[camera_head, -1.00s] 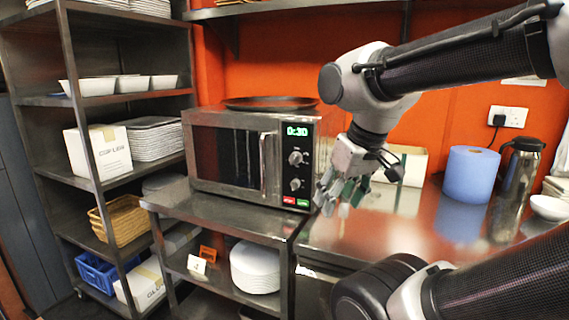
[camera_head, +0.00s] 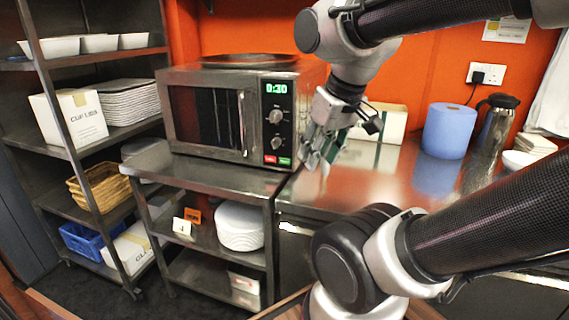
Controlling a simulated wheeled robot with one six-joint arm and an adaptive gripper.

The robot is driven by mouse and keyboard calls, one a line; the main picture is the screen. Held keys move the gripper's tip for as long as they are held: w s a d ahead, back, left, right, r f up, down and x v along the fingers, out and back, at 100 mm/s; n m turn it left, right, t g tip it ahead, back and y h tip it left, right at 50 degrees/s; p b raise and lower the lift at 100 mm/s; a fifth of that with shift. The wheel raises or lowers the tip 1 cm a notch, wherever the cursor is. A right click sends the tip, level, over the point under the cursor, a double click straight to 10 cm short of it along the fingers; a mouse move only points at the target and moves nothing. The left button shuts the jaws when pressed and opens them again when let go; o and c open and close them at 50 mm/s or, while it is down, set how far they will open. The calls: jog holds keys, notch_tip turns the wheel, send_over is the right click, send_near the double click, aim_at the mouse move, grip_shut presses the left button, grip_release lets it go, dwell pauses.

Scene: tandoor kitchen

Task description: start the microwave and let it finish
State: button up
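The microwave (camera_head: 207,112) stands on a steel counter with its door shut. Its green display (camera_head: 276,88) reads 0:30. Two round knobs sit below the display. A red button (camera_head: 270,159) and a green button (camera_head: 285,161) are at the bottom of the panel. My gripper (camera_head: 318,160) hangs just right of the panel's lower corner, fingers pointing down, near the green button. It appears apart from the buttons, but the depth is hard to judge. Its fingers are small and overlap in this view, so I cannot tell whether they are open or shut.
A dark round tray (camera_head: 248,60) lies on the microwave. On the right counter stand a blue paper roll (camera_head: 449,130), a steel flask (camera_head: 493,125) and an open carton (camera_head: 385,122). A shelf rack (camera_head: 62,150) with boxes and bowls stands left. The counter before the carton is clear.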

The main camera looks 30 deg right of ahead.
grip_shut()
dwell(1.1)
